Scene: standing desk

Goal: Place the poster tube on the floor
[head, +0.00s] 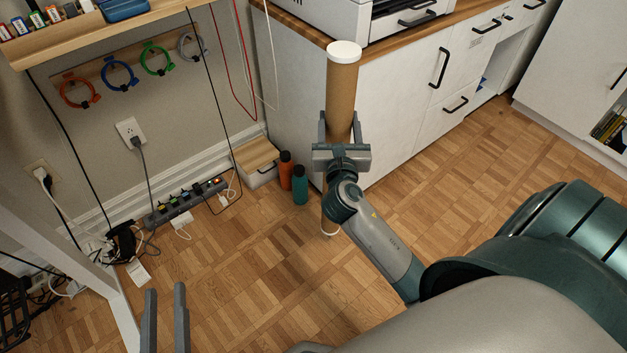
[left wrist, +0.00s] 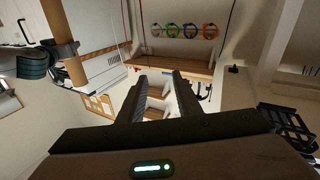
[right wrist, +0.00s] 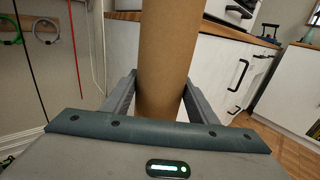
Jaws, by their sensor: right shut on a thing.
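The poster tube (head: 342,95) is a brown cardboard cylinder with white end caps. It stands roughly upright in the head view, in front of the white cabinet; its lower end shows below my right arm. Whether it touches the floor (head: 240,290) I cannot tell. My right gripper (head: 340,130) is shut around the tube's middle. In the right wrist view the tube (right wrist: 167,60) runs between both fingers. My left gripper (head: 166,310) is open and empty at the bottom left of the head view. The left wrist view shows its two fingers apart (left wrist: 160,95).
An orange bottle (head: 286,170), a teal bottle (head: 300,190) and a small box (head: 258,172) stand by the cabinet (head: 390,115). A power strip (head: 187,200) with cables lies along the wall. A white desk leg (head: 122,320) is at left. The central floor is clear.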

